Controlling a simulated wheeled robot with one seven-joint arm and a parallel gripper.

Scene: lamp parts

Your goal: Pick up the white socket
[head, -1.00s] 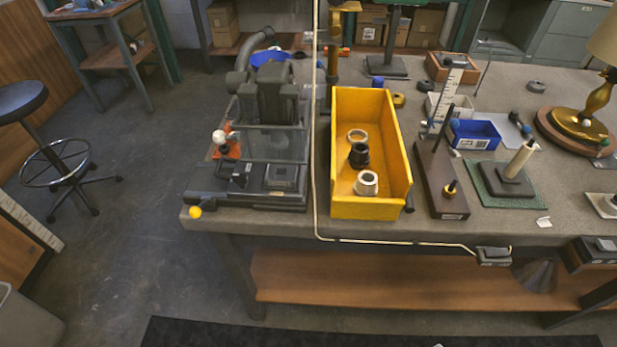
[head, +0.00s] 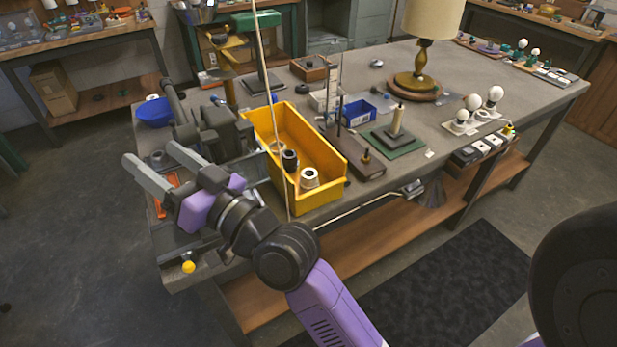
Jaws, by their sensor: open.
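The white socket (head: 309,179) stands in the near end of the yellow bin (head: 332,160) on the workbench. A black socket (head: 290,161) stands behind it, and a pale ring-shaped part (head: 277,147) lies farther back in the bin. My gripper (head: 151,155) is open and empty, with its two grey fingers spread. It is to the left of the bin, in front of the grey machine in the picture, and points away to the left. The white socket is in plain view.
The grey machine (head: 215,130) stands left of the bin. A dark wooden stand (head: 362,165) with upright rods is close on the right. A lamp (head: 421,60) stands farther back.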

